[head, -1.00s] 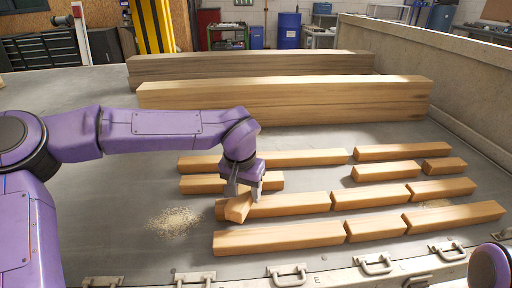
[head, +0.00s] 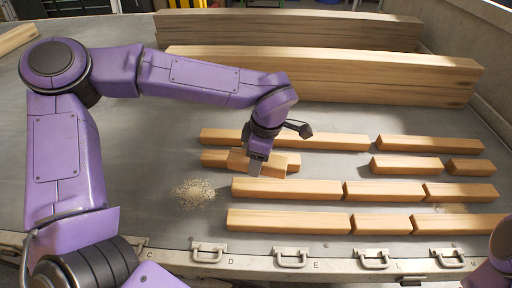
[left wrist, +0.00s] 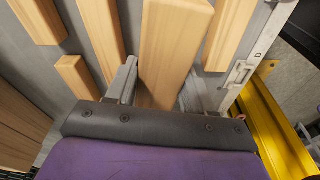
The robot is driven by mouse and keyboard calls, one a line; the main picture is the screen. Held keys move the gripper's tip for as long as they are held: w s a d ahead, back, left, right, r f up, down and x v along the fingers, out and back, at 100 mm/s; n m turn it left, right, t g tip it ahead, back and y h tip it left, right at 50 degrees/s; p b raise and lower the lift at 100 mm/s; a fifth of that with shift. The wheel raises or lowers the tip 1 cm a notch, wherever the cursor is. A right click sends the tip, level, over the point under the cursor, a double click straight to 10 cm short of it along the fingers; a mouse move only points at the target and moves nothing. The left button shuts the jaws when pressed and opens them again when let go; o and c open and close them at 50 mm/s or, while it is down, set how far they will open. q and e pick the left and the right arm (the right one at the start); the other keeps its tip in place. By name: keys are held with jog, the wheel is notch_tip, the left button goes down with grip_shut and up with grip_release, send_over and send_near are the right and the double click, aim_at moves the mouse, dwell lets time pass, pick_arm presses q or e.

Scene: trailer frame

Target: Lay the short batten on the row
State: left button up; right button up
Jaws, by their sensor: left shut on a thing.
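The short batten (head: 238,162) is a pale wooden block held between the fingers of my left gripper (head: 258,163). In the head view it overlaps the left batten (head: 214,158) of the second row from the back; I cannot tell whether they touch. In the left wrist view the held batten (left wrist: 172,50) runs lengthwise between the two fingers (left wrist: 155,90). That second row has a bare gap (head: 335,165) between its left batten and its middle batten (head: 405,166). My right gripper is not in view.
Other rows lie behind (head: 320,141) and in front (head: 285,189), with a front row (head: 285,221) near the latched edge (head: 290,257). Thick beams (head: 330,75) lie at the back. Sawdust (head: 194,193) is on the bed at left. A side wall (head: 495,90) bounds the right.

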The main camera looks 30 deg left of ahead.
aim_at(256, 184)
pick_arm(q)
jog(key=shift+s+r+n, duration=0.3)
jog(key=shift+n, duration=0.7)
jog(key=shift+f, duration=0.15)
notch_tip(256, 184, down, 6)
jog(key=b, duration=0.8)
jog(key=shift+f+p, duration=0.1)
jog(key=shift+p, duration=0.3)
jog(key=shift+f, duration=0.15)
jog(key=o, duration=1.2)
jog(key=r, duration=0.3)
jog(key=d+r+p, duration=0.1)
jog(key=r, duration=0.3)
jog(key=r+p, duration=0.1)
jog(key=r, duration=0.2)
jog(key=shift+w+d+r, duration=0.15)
jog(key=shift+w+r, duration=0.05)
jog(key=shift+w, duration=0.15)
